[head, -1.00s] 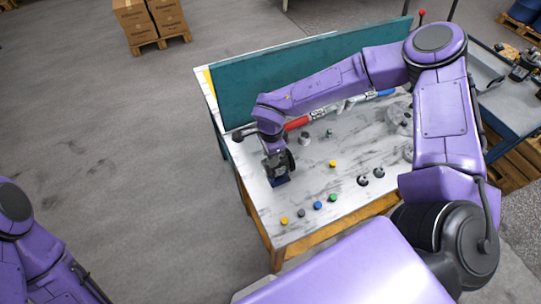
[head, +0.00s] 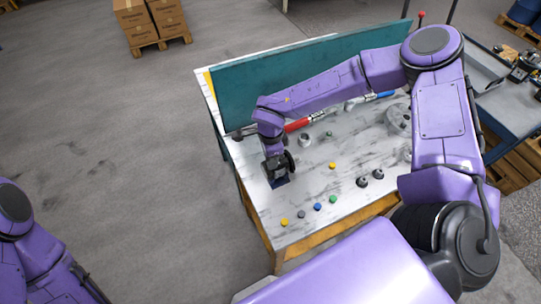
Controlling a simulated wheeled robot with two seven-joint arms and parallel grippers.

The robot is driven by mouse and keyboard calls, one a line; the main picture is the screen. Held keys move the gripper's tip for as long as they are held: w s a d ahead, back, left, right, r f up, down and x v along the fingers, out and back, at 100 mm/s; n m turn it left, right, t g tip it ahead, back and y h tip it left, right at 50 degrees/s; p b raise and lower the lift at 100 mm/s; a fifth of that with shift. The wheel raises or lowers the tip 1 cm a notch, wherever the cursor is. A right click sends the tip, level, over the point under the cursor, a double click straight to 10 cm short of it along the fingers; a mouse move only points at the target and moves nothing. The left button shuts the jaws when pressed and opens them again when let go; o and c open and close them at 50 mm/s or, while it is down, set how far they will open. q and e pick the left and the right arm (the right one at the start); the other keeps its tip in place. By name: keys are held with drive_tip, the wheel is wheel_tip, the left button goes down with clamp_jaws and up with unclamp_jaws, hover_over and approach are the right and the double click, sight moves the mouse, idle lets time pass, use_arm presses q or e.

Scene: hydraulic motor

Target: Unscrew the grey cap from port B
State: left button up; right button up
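My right gripper (head: 279,180) points down at the left part of the workbench. Its fingertips are at a small dark blue item (head: 283,184), mostly covered by the gripper. I cannot make out a motor body, port B or a cap on it there, nor whether the fingers are open or shut. A dark grey-blue cap (head: 301,214) lies in the front row on the bench, apart from the gripper; I cannot tell whether it belongs to port B. My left arm shows at the lower left, but its gripper is out of view.
The bench (head: 262,216) also holds a yellow cap (head: 284,222), a blue cap (head: 317,207), a green cap (head: 333,199), another yellow cap (head: 333,166), dark round parts (head: 362,181) and a red tool (head: 297,125). A teal panel (head: 235,97) closes the back.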

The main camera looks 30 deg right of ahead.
clamp_jaws()
drive_tip(key=shift+n, duration=0.6)
drive_tip(key=shift+r, duration=2)
